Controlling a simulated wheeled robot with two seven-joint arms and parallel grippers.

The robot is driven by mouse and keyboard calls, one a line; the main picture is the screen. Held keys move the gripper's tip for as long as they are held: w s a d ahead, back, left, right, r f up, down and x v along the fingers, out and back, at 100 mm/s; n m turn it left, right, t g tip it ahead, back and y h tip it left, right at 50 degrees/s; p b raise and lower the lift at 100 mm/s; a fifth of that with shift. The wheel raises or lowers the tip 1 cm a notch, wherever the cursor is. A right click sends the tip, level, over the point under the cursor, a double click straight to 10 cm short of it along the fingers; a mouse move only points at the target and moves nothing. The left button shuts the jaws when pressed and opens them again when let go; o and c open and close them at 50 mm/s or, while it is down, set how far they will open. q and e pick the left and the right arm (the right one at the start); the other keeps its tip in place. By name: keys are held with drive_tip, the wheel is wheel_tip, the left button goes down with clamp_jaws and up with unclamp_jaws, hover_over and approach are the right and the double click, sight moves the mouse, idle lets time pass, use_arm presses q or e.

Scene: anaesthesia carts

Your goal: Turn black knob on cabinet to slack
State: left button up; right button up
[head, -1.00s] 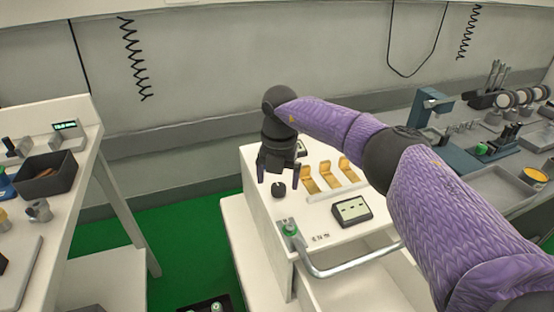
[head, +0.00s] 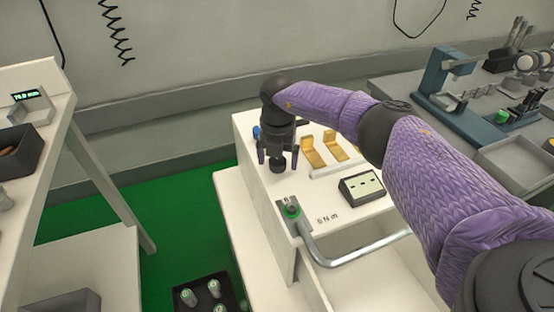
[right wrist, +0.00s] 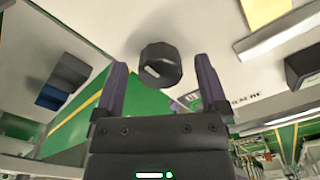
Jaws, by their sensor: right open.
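The black knob (head: 278,164) stands on the white cabinet top (head: 335,222), near its left edge. In the right wrist view the knob (right wrist: 158,66) is a faceted black piece with a pale mark on its face. It lies a little beyond the fingertips, between the lines of the two fingers. My right gripper (head: 278,158) points down over the knob, fingers apart on either side of it. In the right wrist view the open gripper (right wrist: 160,75) holds nothing. I cannot tell whether a finger touches the knob. My left gripper does not show.
On the cabinet are yellow brackets (head: 313,152), a small display box (head: 361,187), a green button (head: 292,211) and a metal handle (head: 350,255). A blue item (head: 257,132) is behind the gripper. A dark tray (head: 205,292) with several cylinders is lower left.

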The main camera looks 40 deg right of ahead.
drive_tip(key=c, duration=1.2)
clamp_jaws()
drive_tip(key=shift+r, duration=0.1)
